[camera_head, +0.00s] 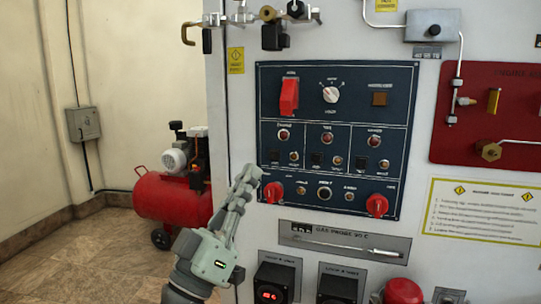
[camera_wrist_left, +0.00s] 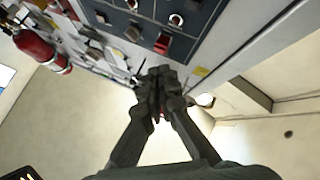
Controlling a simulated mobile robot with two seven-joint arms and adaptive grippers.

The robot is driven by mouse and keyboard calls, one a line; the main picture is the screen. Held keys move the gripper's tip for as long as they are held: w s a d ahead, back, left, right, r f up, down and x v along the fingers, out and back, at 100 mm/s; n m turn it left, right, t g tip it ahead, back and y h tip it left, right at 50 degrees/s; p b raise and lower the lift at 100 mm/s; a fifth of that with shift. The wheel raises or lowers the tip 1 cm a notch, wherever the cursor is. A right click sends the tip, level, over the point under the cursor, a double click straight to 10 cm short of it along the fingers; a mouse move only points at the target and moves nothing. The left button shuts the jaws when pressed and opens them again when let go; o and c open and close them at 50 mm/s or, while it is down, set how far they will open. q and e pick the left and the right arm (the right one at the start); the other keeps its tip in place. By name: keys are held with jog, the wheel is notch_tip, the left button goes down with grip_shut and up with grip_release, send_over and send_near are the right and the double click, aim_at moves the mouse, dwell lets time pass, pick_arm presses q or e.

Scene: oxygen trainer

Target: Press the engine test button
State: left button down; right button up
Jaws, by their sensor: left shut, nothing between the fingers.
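A dark blue control panel (camera_head: 360,140) is on the front of the light grey cabinet. The labels are too blurred to tell which is the engine test button. My left gripper (camera_head: 250,174) is shut and empty, just left of the panel's lower-left corner, near a red knob (camera_head: 273,192). In the left wrist view, its closed fingers (camera_wrist_left: 158,76) point towards the panel (camera_wrist_left: 200,12). My right gripper is not in view.
Pipes and valves (camera_head: 270,25) stick out above the panel. A drawer-like plate (camera_head: 345,242) and black boxes (camera_head: 275,280) are below it. A red plate with fittings (camera_head: 490,110) is at right. A red compressor (camera_head: 170,195) stands on the floor at left.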

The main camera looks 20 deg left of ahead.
aim_at(274, 155)
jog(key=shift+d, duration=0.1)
pick_arm(q)
jog(key=w+b, duration=0.2)
jog(key=w, duration=0.6)
jog(key=shift+w+d, duration=0.15)
jog(key=shift+w, duration=0.25)
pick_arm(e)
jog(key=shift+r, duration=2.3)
pick_arm(q)
jog(key=shift+w, duration=0.15)
jog(key=shift+w, duration=0.3)
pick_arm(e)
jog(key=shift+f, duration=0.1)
